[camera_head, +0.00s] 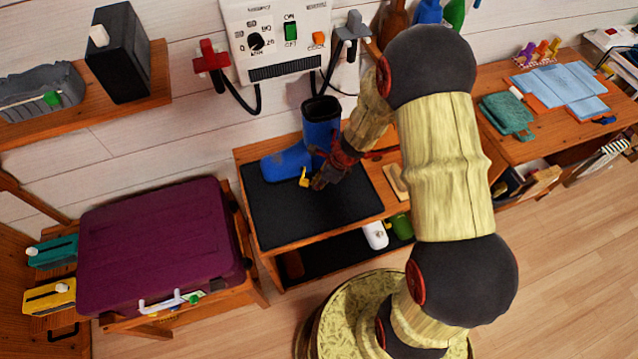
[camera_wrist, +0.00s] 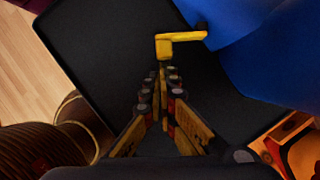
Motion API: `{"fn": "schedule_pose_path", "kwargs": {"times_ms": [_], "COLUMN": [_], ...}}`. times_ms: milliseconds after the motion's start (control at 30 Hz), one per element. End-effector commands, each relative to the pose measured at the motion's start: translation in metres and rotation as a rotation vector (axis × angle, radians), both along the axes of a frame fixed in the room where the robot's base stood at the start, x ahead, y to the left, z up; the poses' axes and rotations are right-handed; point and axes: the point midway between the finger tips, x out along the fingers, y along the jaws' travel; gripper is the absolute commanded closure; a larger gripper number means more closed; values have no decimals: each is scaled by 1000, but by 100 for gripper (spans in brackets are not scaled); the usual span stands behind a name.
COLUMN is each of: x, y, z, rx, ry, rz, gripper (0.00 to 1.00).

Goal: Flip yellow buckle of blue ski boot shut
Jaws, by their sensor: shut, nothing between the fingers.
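The blue ski boot (camera_head: 290,161) stands on a black mat (camera_head: 349,211) on a small wooden bench, its toe to the left. Its yellow buckle (camera_head: 304,178) sticks out from the near side of the boot, so it stands open. In the wrist view the buckle (camera_wrist: 180,43) is an L-shaped yellow lever beside the boot's blue shell (camera_wrist: 272,52). My gripper (camera_head: 318,183) is just right of the buckle in the head view. In the wrist view my gripper (camera_wrist: 162,75) is shut and empty, its tips at the buckle's near end; contact cannot be told.
A purple suitcase (camera_head: 160,250) lies left of the bench. A wall panel (camera_head: 275,38) with hanging cables is behind the boot. A white item (camera_head: 375,235) and a green item sit on the bench's lower shelf. The front of the mat is clear.

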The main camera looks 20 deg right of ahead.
Motion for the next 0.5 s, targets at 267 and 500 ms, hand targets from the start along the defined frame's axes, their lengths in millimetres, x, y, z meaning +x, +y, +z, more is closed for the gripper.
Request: {"fn": "schedule_pose_path", "kwargs": {"times_ms": [267,500], "x": [-1,-2], "y": [3,7], "z": [0,0], "rx": [0,-1], "ry": [0,1], "rz": [-40,-84], "gripper": [100,100]}}
